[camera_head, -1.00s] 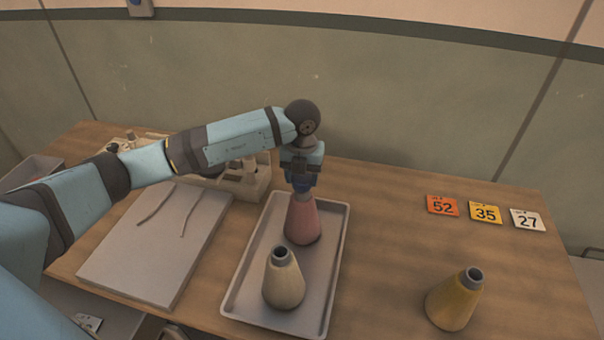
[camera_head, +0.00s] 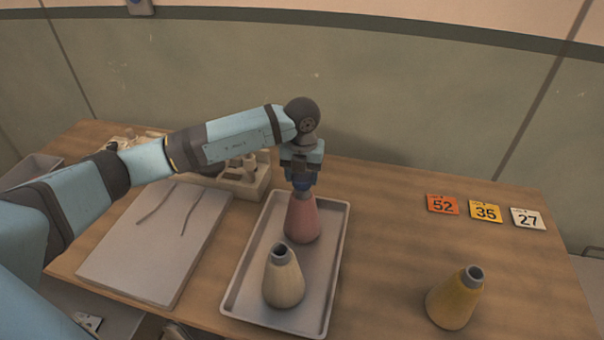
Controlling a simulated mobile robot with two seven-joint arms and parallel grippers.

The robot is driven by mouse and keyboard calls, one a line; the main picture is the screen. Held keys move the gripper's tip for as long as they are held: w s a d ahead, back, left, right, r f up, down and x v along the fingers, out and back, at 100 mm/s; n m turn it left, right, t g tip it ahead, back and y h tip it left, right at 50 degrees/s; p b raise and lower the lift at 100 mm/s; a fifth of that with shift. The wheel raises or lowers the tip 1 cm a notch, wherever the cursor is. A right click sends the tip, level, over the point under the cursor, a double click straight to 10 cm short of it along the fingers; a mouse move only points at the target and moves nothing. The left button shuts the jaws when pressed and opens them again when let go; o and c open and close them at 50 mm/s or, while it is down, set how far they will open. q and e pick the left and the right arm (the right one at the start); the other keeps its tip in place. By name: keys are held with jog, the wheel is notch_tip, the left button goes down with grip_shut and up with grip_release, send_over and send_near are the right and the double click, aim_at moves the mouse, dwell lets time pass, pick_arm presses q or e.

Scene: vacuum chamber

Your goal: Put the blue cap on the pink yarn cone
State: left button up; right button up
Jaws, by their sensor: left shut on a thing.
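The pink yarn cone (camera_head: 302,220) stands upright at the back of a grey tray (camera_head: 238,288). My left gripper (camera_head: 302,183) points straight down over its top and is shut on the blue cap (camera_head: 303,184). The cap is at the cone's tip; the fingers partly hide it, and I cannot tell whether it is seated or just above. The cone's grey neck is mostly hidden behind the cap. My right gripper is not in view.
A cream cone (camera_head: 283,278) stands in front of the pink one in the tray. A yellow cone (camera_head: 455,298) stands at the right. Number cards (camera_head: 485,211) lie at the back right. A grey board (camera_head: 150,250) and a compartmented holder (camera_head: 247,180) are at the left.

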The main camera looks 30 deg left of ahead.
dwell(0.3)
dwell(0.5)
pick_arm(q)
jog(key=shift+f, duration=0.1)
jog(key=shift+f+b, duration=1.3)
jog(key=shift+f, duration=0.2)
jog(key=o, duration=1)
jog(key=shift+r, duration=0.1)
notch_tip(320, 180, up, 14)
jog(key=shift+f+b, duration=0.1)
jog(key=shift+b, duration=0.7)
